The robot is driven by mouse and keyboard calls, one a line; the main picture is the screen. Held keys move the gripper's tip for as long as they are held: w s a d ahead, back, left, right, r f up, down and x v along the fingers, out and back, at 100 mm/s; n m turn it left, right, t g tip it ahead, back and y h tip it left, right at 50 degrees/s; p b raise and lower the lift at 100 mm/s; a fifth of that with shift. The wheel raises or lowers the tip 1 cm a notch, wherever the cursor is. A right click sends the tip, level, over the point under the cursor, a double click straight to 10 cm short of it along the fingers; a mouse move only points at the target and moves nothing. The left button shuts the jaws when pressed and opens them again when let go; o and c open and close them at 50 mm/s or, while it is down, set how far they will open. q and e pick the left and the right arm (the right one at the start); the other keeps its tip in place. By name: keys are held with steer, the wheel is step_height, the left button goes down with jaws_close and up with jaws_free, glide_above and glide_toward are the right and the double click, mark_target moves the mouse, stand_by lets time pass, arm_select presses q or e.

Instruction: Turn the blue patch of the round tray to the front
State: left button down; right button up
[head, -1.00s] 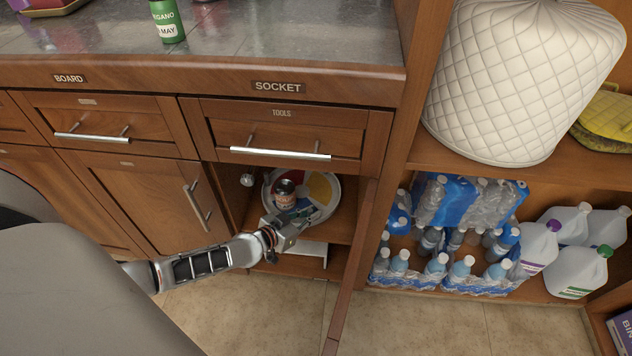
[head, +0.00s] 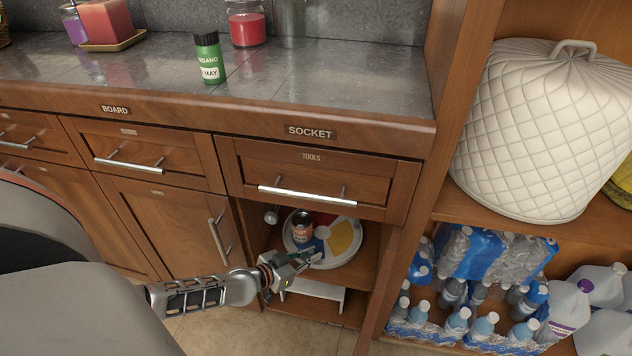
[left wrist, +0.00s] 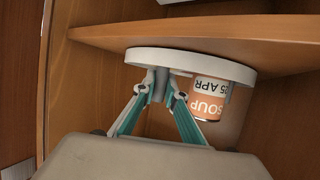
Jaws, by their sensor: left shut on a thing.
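The round tray (head: 350,258) lies on a shelf in the open cabinet under the TOOLS drawer. It has a pale rim and coloured patches: yellow at the right, red at the back, and a blue patch (head: 318,244) at the front left, partly covered by my gripper. A soup can (head: 302,230) stands on the tray's left part. My right gripper is out of view.
A wooden door or panel edge (head: 374,300) bounds the opening on the right. A white rack (head: 314,294) stands below the tray's shelf. The TOOLS drawer (head: 308,180) is shut above. Bottled water packs (head: 470,275) fill the shelf to the right.

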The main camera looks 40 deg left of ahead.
arm_select(q)
steer(key=shift+s+a+f, duration=0.1)
steer(key=shift+s+a, duration=0.15)
steer(key=shift+a, duration=0.45)
steer(key=c, duration=2)
jaws_free()
steer(key=shift+c, duration=0.2)
steer(key=v, duration=1.2)
